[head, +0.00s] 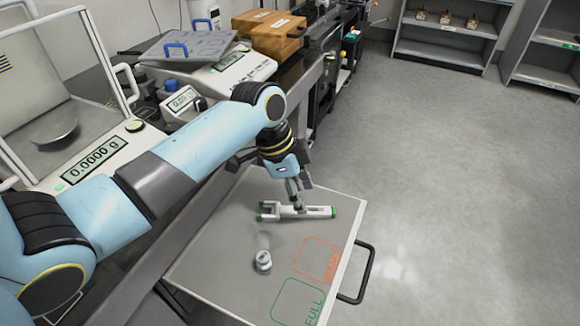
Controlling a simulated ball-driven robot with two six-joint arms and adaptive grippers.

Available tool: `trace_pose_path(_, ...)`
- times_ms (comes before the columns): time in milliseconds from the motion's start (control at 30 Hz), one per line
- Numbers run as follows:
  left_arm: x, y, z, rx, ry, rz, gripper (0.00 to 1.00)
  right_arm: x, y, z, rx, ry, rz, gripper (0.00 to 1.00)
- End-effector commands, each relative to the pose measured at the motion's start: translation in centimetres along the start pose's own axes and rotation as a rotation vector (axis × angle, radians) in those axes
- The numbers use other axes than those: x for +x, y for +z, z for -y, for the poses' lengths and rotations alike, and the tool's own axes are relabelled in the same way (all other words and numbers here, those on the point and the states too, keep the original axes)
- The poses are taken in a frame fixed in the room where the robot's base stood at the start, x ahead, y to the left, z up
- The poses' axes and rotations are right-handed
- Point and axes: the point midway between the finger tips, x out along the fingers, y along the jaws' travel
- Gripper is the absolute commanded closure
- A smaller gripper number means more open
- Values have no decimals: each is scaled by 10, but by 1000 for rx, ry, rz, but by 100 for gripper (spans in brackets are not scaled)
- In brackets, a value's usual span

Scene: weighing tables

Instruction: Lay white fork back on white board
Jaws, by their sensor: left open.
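The white fork (320,212) has green tips on its two prongs and a green end. It appears to lie flat across the upper part of the white board (215,255), with its prongs pointing left. My left gripper (298,206) points down at the fork's middle, its jaws open around or just above the handle. The fingertips hide a small part of the handle. Whether they touch it I cannot tell. My right gripper is not in view.
A small white-capped weight or vial (263,261) stands on the board, left of the orange (318,259) and green (298,303) outlined areas. A black handle (362,275) sticks out at the board's right edge. A bench with balances (100,165) runs along the left. Open floor lies to the right.

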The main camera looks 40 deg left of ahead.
Motion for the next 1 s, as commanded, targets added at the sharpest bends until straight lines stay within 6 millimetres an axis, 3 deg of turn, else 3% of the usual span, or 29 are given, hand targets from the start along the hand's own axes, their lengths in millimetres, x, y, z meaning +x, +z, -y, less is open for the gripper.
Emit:
trace_pose_path(33, -16, 0, 2, 2, -6, 1, 54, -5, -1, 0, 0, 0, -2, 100)
trace_pose_path(200, -54, 0, 1, 3, -4, 0, 54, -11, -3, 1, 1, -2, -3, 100)
trace_pose_path(400, -82, 0, 1, 0, -2, 1, 54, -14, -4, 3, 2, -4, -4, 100)
trace_pose_path(1000, -89, 0, 0, 0, 0, 0, 54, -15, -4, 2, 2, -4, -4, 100)
